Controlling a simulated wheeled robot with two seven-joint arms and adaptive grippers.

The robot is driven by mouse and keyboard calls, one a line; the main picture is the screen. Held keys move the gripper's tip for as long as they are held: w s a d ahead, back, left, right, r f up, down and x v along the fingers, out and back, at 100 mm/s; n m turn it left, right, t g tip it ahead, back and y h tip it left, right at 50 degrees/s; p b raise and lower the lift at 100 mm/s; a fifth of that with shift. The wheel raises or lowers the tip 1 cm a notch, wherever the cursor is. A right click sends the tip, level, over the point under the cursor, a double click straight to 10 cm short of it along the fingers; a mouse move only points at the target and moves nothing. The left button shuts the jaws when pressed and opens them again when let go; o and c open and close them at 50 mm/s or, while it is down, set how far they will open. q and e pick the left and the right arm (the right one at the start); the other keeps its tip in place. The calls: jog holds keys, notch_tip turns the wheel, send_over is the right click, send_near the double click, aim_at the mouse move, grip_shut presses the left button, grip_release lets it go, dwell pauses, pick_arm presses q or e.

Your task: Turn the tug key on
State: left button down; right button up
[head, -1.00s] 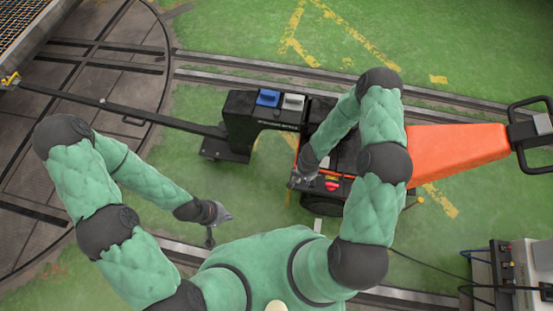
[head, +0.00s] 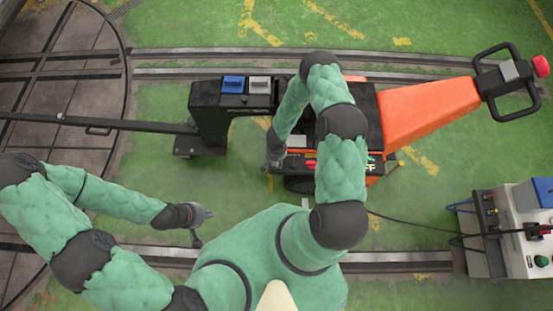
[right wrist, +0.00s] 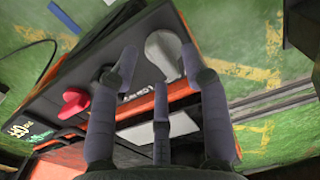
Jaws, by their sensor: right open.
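The tug (head: 430,108) is a low black and orange machine with a loop handle, in the middle and right of the head view. A red knob (head: 310,163) sits on its near panel and shows again in the right wrist view (right wrist: 75,101). A pale grey round part (right wrist: 163,50) is also on the panel; I cannot tell which part is the key. My right gripper (head: 272,160) is at the panel's left end. In the right wrist view its open, empty fingers (right wrist: 160,75) reach over the panel. My left gripper (head: 205,214) is away from the tug, above the floor.
A grey box with buttons and cables (head: 515,235) stands at the right. A dark bar (head: 100,122) runs left from the tug over the turntable (head: 60,60). Rails (head: 200,60) cross behind the tug. Green floor (head: 180,185) is clear between my left gripper and the tug.

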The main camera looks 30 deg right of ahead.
jog(key=shift+f, duration=0.5)
grip_shut()
